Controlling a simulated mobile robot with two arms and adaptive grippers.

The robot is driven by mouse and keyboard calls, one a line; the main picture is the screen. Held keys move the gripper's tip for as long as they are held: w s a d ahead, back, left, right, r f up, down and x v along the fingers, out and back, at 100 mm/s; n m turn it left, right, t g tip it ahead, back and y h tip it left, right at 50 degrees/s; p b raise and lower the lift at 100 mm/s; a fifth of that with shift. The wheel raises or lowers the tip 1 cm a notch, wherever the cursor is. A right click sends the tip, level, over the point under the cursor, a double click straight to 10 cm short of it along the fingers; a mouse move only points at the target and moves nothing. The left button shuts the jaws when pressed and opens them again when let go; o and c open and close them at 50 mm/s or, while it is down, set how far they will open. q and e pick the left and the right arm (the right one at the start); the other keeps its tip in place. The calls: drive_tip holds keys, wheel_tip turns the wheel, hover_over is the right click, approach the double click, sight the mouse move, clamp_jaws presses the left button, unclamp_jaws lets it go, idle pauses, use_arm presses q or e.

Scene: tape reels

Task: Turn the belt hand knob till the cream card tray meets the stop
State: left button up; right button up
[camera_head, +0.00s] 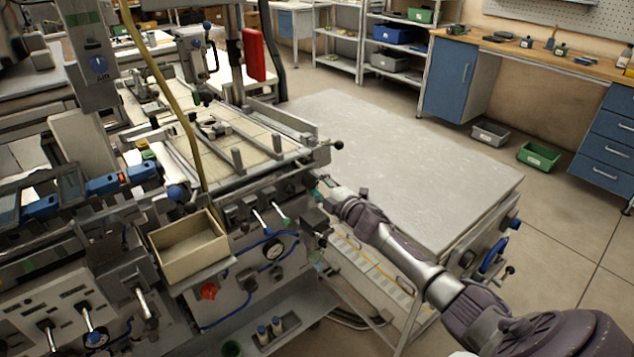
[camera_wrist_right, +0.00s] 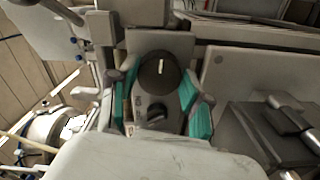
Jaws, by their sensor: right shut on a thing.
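The belt hand knob is a round black knob (camera_wrist_right: 160,72) with a white mark, on a grey housing in the right wrist view. My right gripper (camera_wrist_right: 156,100) has its teal-padded fingers on either side of it and is shut on it. In the head view, my right gripper (camera_head: 322,184) reaches the machine's right front corner; the knob is hidden or too small to make out there. A cream open tray (camera_head: 188,245) sits on a ledge at the machine's front and looks empty. I cannot make out the stop. My left gripper is not in view.
A second small dark knob (camera_wrist_right: 155,112) sits just below the held one. A grey slab table (camera_head: 410,150) stands right of the machine, close to my right arm. Open floor lies at right.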

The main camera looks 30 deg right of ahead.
drive_tip(key=shift+d+m, duration=0.1)
drive_tip(key=shift+m, duration=0.5)
drive_tip(key=o, duration=1.2)
drive_tip(key=shift+c, duration=0.2)
drive_tip(key=s, duration=1.2)
drive_tip(key=shift+d, duration=0.45)
